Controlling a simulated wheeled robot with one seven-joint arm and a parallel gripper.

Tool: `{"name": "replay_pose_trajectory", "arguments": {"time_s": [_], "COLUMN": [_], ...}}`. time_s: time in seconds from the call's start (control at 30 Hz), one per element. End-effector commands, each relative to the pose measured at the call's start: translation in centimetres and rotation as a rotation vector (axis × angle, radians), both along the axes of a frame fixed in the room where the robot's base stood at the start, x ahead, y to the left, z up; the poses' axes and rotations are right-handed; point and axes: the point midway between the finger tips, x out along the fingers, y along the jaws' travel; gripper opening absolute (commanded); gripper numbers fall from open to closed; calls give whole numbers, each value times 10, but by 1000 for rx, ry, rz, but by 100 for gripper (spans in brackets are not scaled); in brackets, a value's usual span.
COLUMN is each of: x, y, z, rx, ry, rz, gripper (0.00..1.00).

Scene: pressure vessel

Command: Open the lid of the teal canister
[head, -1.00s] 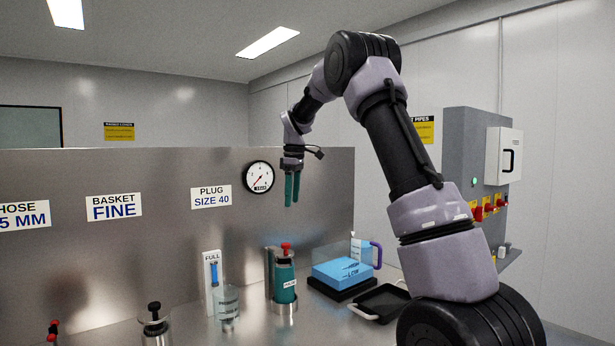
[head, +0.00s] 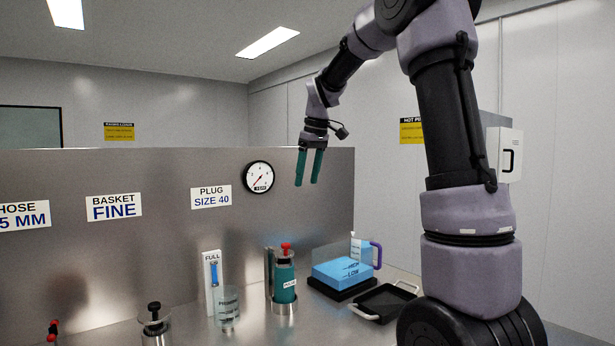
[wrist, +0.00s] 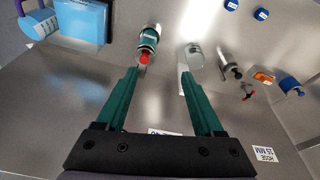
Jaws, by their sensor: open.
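The teal canister (head: 285,281) stands upright on the steel counter in a metal ring holder, with a red knob (head: 286,247) on its closed top. In the wrist view the canister (wrist: 148,40) shows beyond my fingers, its red knob (wrist: 144,59) toward me. My gripper (head: 307,184) is open and empty, well above the counter and up and slightly right of the canister. Its two green fingers (wrist: 158,76) are apart in the wrist view, with nothing between them touching.
Left of the canister stand a clear beaker (head: 227,306) and a FULL level gauge (head: 213,280). To its right are a blue block (head: 343,271) on a black base, a pitcher (head: 375,254) and a black tray (head: 382,302). A steel back panel (head: 150,250) rises behind.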

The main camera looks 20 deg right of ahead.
Motion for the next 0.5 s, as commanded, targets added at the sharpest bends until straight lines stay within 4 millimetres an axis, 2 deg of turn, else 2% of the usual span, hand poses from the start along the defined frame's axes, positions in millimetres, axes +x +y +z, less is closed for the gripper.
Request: {"name": "replay_pose_trajectory", "arguments": {"time_s": [0.17, 0.27, 0.37, 0.5], "x": [-1, -10, -34, -85], "y": [0, -2, -5, -10], "z": [0, 5, 15, 28], "rx": [1, 12, 42, 110], "ry": [-1, -11, -33, -78], "rz": [-2, -29, -101, -258], "gripper": [69, 69, 69, 69]}}
